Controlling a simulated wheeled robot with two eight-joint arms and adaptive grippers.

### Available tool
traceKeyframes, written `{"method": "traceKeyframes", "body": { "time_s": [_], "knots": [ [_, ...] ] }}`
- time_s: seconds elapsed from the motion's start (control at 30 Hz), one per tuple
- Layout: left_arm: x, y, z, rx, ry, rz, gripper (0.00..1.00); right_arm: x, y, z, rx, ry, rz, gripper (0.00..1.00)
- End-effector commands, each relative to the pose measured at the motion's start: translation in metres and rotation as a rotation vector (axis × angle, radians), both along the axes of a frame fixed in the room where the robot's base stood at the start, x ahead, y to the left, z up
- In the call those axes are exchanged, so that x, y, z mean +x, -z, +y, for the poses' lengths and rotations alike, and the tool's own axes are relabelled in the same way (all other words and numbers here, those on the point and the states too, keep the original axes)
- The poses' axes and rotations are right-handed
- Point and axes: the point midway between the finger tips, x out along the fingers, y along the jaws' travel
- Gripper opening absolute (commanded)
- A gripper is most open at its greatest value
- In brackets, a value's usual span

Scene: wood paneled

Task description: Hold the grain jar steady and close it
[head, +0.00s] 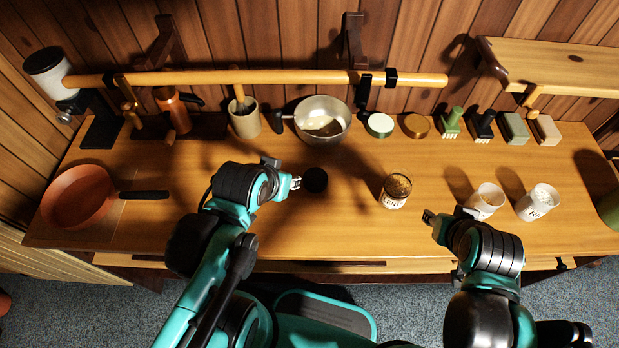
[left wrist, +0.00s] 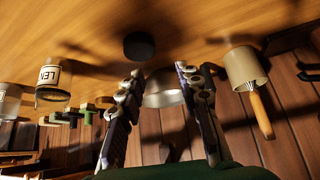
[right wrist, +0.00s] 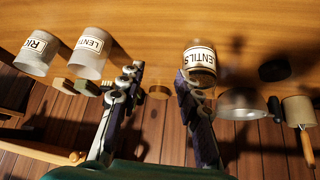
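A clear jar of brown grain (head: 396,191) with a LENTILS label stands upright and uncovered on the bench. It also shows in the right wrist view (right wrist: 200,66). A round black lid (head: 315,180) lies flat to its left and shows in the left wrist view (left wrist: 139,46). My left gripper (head: 294,183) is open and empty, just left of the black lid. My right gripper (head: 430,217) is open and empty, to the right of and nearer than the lentil jar. Neither gripper touches the jar or lid.
Two pale-filled jars (head: 487,200) (head: 538,203) stand right of my right gripper. A metal pan (head: 323,119), utensil crock (head: 244,119) and orange pan (head: 80,197) stand further left.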

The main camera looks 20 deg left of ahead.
Motion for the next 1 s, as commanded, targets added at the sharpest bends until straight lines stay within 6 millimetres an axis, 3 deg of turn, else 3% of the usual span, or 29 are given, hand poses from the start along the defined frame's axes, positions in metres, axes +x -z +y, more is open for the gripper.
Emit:
{"method": "traceKeyframes", "body": {
  "time_s": [0.03,0.2,0.23,0.53,0.73,1.0],
  "knots": [
    [0.000,0.000,0.000,0.000,0.000,0.000,0.37,0.000,0.000,0.000,0.000,0.000,0.000,0.37],
    [0.005,-0.005,-0.002,0.007,0.015,0.026,0.82,0.000,-0.004,0.000,0.000,0.000,0.000,0.80],
    [0.007,-0.007,-0.003,0.010,0.022,0.040,0.84,0.000,-0.006,0.000,0.000,0.000,0.000,0.80],
    [0.058,-0.023,-0.022,0.074,0.187,0.314,0.84,0.000,-0.037,0.000,0.000,0.000,0.000,0.80],
    [0.090,-0.009,-0.038,0.106,0.305,0.498,0.84,0.000,-0.053,0.000,0.000,0.000,0.000,0.80],
    [0.105,0.009,-0.047,0.122,0.376,0.608,0.84,0.000,-0.061,0.000,0.000,0.000,0.000,0.80]
  ]
}}
